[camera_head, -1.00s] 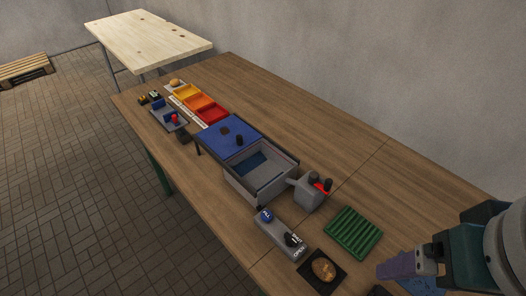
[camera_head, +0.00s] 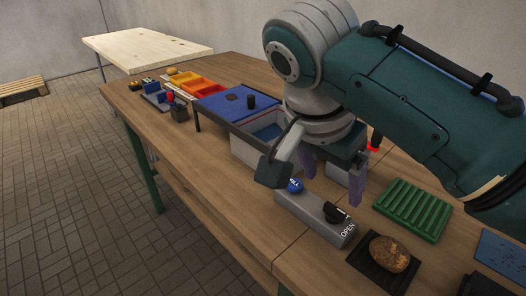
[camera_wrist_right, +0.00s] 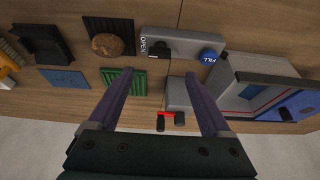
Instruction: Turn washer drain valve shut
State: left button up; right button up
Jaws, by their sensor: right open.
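The washer is a grey open tub (camera_head: 250,155) with blue inside. A grey valve block (camera_wrist_right: 177,92) sits beside it, with a red handle (camera_wrist_right: 166,114) and two black knobs. In the head view my arm mostly hides the block; the red part (camera_head: 374,147) shows behind the wrist. A grey panel (camera_head: 290,206) in front carries a blue FILL button (camera_head: 295,185) and a black lever (camera_head: 336,212) by the word OPEN. My right gripper (camera_head: 332,180) is open, fingers pointing down above the block. In the wrist view the block lies between the fingers (camera_wrist_right: 158,76). My left gripper is out of view.
A green ribbed tray (camera_head: 412,208) and a potato (camera_head: 389,253) on a dark pad (camera_head: 370,274) lie to the right. A blue mat (camera_head: 500,252) is at the right edge. Coloured bins (camera_head: 200,87) stand further back. Table's front-left strip is clear.

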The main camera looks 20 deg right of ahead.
aim_at(336, 208)
jog(key=b+x, duration=0.1)
jog(key=x, duration=0.6)
jog(key=shift+s+d+f+b, duration=0.1)
jog(key=shift+d+f+b, duration=0.05)
jog(key=shift+f+b, duration=0.2)
jog(key=shift+d+f, duration=0.15)
jog(key=shift+f, duration=0.2)
grip_shut()
